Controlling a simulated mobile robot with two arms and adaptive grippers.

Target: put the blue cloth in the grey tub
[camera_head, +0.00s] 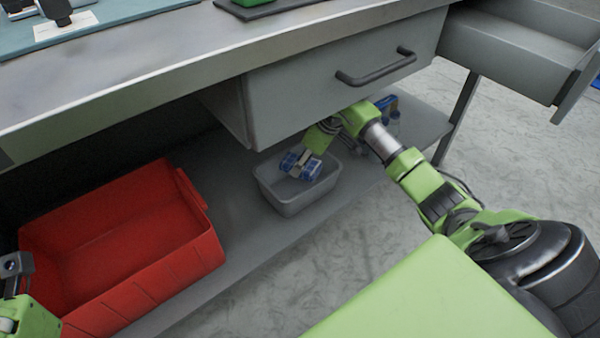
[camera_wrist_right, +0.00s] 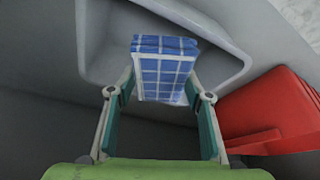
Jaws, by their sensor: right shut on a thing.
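The blue cloth (camera_head: 311,169), a folded piece with a white check pattern, is between the fingers of my right gripper (camera_head: 300,165). The cloth also shows in the right wrist view (camera_wrist_right: 165,68), with a finger on each side of it. The gripper is shut on it. The grey tub (camera_head: 290,208) stands on the lower shelf under the drawer. The cloth is over the tub's opening, at about rim height; I cannot tell if it touches the tub. The tub's wall (camera_wrist_right: 232,72) surrounds the cloth in the wrist view. My left gripper (camera_head: 14,288) is only partly in view at the left edge.
A large empty red crate (camera_head: 165,275) stands on the shelf left of the tub. A closed grey drawer (camera_head: 330,85) hangs just above my right gripper. Blue and clear items (camera_head: 390,112) stand behind my right arm. Another drawer (camera_head: 520,50) is open at the upper right.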

